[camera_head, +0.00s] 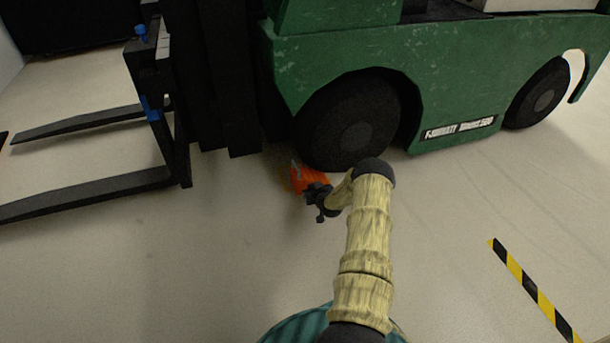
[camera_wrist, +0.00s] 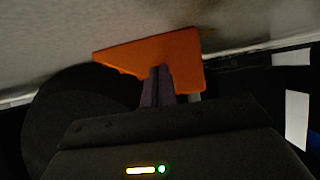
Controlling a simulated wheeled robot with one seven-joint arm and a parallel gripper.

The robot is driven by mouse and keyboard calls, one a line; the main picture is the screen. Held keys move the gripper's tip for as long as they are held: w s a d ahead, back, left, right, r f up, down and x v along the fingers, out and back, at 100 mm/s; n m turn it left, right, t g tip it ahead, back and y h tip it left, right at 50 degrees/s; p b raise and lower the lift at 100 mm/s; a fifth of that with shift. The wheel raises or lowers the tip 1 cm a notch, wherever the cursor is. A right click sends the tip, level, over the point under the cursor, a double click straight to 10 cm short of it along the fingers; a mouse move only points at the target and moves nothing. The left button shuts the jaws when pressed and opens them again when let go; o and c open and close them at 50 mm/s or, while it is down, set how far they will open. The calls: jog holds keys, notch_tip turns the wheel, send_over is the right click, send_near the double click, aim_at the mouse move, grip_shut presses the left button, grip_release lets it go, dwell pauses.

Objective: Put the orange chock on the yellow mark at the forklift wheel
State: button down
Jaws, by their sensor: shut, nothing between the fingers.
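The orange chock (camera_head: 308,178) stands on the floor just in front of and beside the forklift's front wheel (camera_head: 350,122). In the wrist view the chock (camera_wrist: 165,58) is a wedge close beyond my fingertips, and the picture appears upside down with the floor at the top. My gripper (camera_head: 314,192) is at the chock's near side. Its two dark fingers (camera_wrist: 158,88) are together, overlapping the chock in the picture, with nothing between them. Whether they touch the chock I cannot tell. I cannot make out a yellow mark at the wheel; the chock and my gripper cover part of the floor there.
The green forklift (camera_head: 450,70) fills the back, its black forks (camera_head: 90,190) low at the left. A black-and-yellow stripe (camera_head: 530,288) lies on the floor at the right. The floor (camera_head: 170,270) at the front left is clear.

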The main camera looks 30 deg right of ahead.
aim_at(309, 179)
jog(key=shift+w+d+b, duration=0.2)
jog(key=shift+w+b, duration=0.55)
jog(key=shift+w, duration=0.1)
jog(key=shift+w+d+b, duration=0.15)
jog(key=shift+w+b, duration=0.6)
jog(key=shift+w, duration=0.1)
jog(key=shift+w+d, duration=0.15)
jog(key=shift+w, duration=0.45)
jog(key=shift+w+d, duration=0.15)
jog(key=shift+w, duration=0.45)
jog(key=shift+s+a+r+p, duration=0.15)
jog(key=shift+s+r+p, duration=0.1)
jog(key=shift+s+p, duration=0.45)
jog(key=s+p, duration=0.1)
jog(key=p, duration=0.1)
jog(key=s+a+p, duration=0.1)
jog(key=s+p, duration=0.3)
jog(key=shift+s+a+r, duration=0.1)
jog(key=shift+a+r, duration=0.05)
jog(key=shift+r, duration=0.2)
jog(key=s+p, duration=0.2)
jog(key=s+a+p, duration=0.1)
jog(key=s+p, duration=0.2)
jog(key=s+a+r+p, duration=0.1)
jog(key=s+p, duration=0.1)
jog(key=s, duration=0.1)
jog(key=shift+s, duration=0.2)
jog(key=shift+s+a+f+p, duration=0.1)
jog(key=shift+s+p, duration=0.2)
jog(key=shift+s, duration=0.05)
